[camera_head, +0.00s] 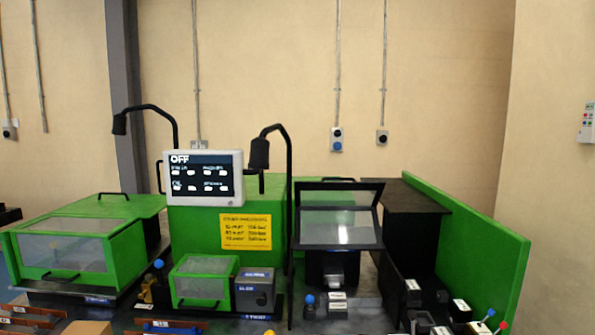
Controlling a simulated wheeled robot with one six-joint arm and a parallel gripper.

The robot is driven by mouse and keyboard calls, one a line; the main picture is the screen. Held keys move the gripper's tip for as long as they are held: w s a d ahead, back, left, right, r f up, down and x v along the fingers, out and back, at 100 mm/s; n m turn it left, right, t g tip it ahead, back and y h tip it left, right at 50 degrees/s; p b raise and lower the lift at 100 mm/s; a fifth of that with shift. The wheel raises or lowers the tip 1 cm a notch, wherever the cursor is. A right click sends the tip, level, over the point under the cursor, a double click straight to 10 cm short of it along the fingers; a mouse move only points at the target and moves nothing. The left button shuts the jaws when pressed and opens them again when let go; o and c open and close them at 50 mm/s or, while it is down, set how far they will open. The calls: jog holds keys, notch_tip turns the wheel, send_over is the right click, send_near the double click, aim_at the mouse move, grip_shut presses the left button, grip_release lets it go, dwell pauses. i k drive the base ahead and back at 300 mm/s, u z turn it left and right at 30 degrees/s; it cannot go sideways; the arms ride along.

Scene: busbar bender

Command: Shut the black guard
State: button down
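The black guard (338,246) is a black frame with two clear panes, right of the middle in the head view. It stands raised above a dark bay, and the space under its lower edge is uncovered. A grey block (334,281) shows in that bay. A thin dark handle shows behind the guard's top edge. My gripper is not in view.
A screen reading OFF (203,178) stands on the green machine, left of the guard. A black bent-arm lamp (259,153) and its post rise just left of the guard. A green side wall (470,250) bounds the right. Small labelled blocks and a blue-knobbed lever (309,300) stand in front.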

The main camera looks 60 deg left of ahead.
aim_at(325, 184)
jog(key=u, duration=1.1)
jog(key=i, duration=0.95)
jog(key=u, duration=0.95)
